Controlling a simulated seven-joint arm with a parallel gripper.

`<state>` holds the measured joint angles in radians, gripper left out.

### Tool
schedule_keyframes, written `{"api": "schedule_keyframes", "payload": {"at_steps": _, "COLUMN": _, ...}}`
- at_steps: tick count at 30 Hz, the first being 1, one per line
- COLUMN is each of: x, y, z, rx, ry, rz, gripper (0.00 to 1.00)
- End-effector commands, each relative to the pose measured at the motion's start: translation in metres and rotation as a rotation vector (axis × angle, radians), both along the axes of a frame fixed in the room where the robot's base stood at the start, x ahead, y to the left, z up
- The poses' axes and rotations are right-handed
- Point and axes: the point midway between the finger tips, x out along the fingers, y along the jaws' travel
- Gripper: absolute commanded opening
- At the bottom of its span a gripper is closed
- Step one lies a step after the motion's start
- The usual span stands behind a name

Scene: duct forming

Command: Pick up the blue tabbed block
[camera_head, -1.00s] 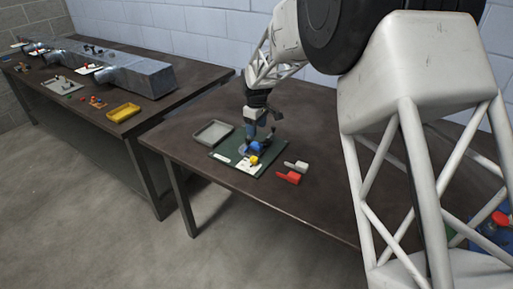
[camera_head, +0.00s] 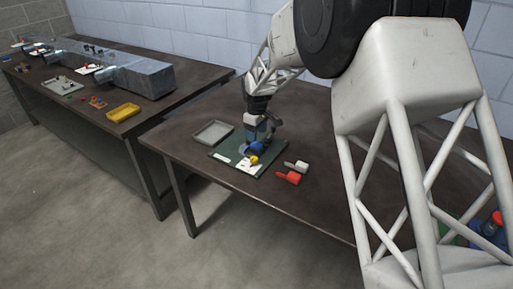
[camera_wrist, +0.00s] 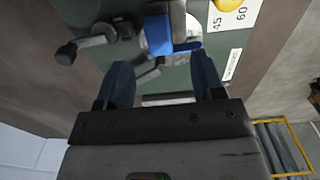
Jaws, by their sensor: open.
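The blue tabbed block (camera_wrist: 160,36) shows in the wrist view at the upper middle, on a round light plate on the green board. A grey piece lies against its right side, and a blue strip reaches right below it. My gripper (camera_wrist: 163,78) is open, its two blue fingers apart, with the block beyond the fingertips and not between them. In the head view the blue block (camera_head: 255,148) sits on the green board (camera_head: 222,151) just below my gripper (camera_head: 257,138), which partly hides it.
A lever with a black knob (camera_wrist: 66,54) stands left of the block. A yellow knob (camera_wrist: 229,4) and an angle card (camera_wrist: 236,17) are to its right. An empty grey tray (camera_head: 212,133) is left of the board. A red piece (camera_head: 288,178) and a grey piece (camera_head: 296,166) lie to the right.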

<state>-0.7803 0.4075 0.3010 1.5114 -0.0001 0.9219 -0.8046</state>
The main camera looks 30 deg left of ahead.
Motion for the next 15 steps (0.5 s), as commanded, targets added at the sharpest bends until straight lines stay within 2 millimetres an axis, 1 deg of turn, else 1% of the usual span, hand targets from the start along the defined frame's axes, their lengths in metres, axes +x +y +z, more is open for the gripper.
{"api": "schedule_keyframes", "payload": {"at_steps": 5, "x": 0.0, "y": 0.0, "z": -0.007, "rx": -0.001, "ry": 0.001, "rz": 0.0, "gripper": 0.62}}
{"api": "schedule_keyframes", "payload": {"at_steps": 15, "x": 0.001, "y": 0.002, "z": -0.044, "rx": -0.001, "ry": 0.001, "rz": 0.0, "gripper": 0.62}}
